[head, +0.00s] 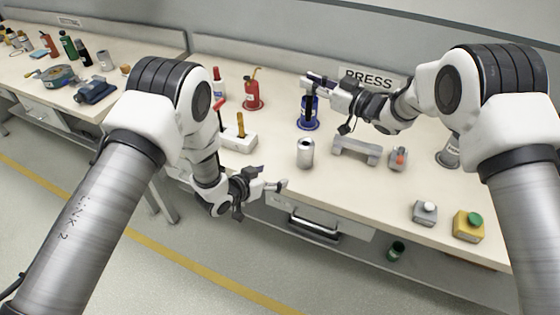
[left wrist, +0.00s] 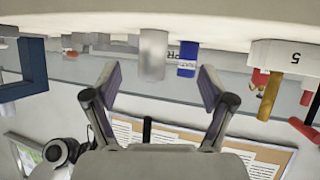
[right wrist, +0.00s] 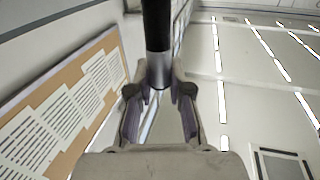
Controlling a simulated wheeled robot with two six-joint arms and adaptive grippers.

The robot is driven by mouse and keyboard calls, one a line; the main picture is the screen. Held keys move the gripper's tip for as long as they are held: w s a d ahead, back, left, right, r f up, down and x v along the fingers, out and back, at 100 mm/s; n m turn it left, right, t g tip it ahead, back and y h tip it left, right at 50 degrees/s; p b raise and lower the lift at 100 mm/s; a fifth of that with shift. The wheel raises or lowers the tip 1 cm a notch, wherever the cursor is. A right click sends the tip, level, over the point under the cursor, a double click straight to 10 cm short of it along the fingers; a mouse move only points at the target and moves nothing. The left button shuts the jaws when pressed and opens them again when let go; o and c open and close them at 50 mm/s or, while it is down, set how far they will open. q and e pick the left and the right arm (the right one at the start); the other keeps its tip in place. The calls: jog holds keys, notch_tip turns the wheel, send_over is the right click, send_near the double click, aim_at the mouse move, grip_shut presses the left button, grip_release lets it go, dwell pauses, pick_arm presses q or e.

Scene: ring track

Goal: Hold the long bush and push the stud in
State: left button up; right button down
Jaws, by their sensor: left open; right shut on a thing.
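My right gripper (head: 312,80) is shut just above an upright blue cylinder (head: 308,115) with a wide base on the table. In the right wrist view, its fingers (right wrist: 158,88) close around the silver end of a dark rod (right wrist: 157,25). I cannot tell whether the rod touches the blue cylinder. The left wrist view shows the blue cylinder (left wrist: 188,58) with a white lettered band. My left gripper (head: 275,180) is open and empty at the table's front edge; its spread fingers (left wrist: 158,88) show in its own view. I cannot tell which part is the long bush or the stud.
A silver can (head: 305,153) stands in front of the blue cylinder. A grey cradle (head: 357,151) and a grey switch with a red lever (head: 398,159) are to its right. A white block with a yellow handle (head: 239,138) is left. Grey (head: 425,212) and yellow (head: 468,227) button boxes stand front right.

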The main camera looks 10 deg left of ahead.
aim_at(300, 155)
pick_arm(q)
jog(key=shift+m+t+h, duration=0.3)
jog(key=shift+m, duration=0.2)
jog(key=r, duration=0.1)
jog(key=w+d+r, duration=0.2)
jog(key=shift+d+r, duration=0.2)
jog(key=shift+r, duration=0.05)
jog(key=shift+w+d, duration=0.15)
jog(key=shift+w, duration=0.2)
jog(key=x, duration=1.1)
jog(key=shift+w+f, duration=0.2)
jog(key=c, duration=1.4)
jog(key=shift+s, duration=0.1)
